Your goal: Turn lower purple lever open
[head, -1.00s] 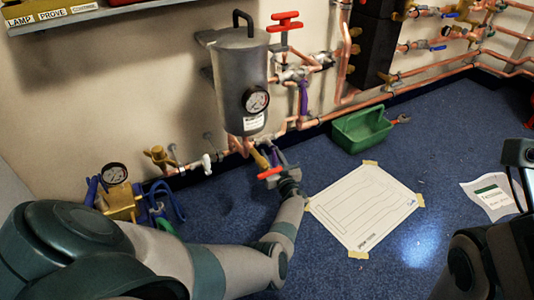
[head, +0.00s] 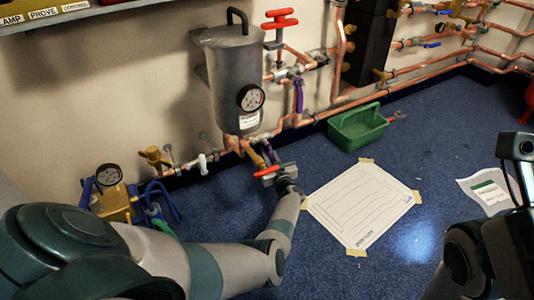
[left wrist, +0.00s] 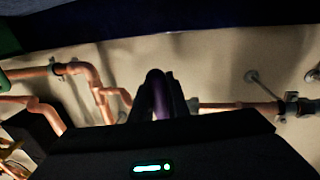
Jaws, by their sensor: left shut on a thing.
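The lower purple lever (left wrist: 161,96) stands between the two dark fingers of my left gripper (left wrist: 160,108) in the left wrist view. The fingers are closed around it. In the head view my left gripper (head: 278,172) is low at the pipework under the grey tank and hides most of this lever. A red handle (head: 268,171) shows right beside the gripper. Another purple lever (head: 299,96) hangs higher, to the right of the tank. My right gripper's fingers do not show; only dark parts of my right arm are at the right edge.
The grey tank (head: 228,75) with a gauge is above my left gripper. Copper pipes (head: 350,103) run along the wall. A green tray (head: 357,128) and a taped paper sheet (head: 360,205) lie on the blue floor to the right. A brass-and-blue gauge set (head: 115,200) stands at left.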

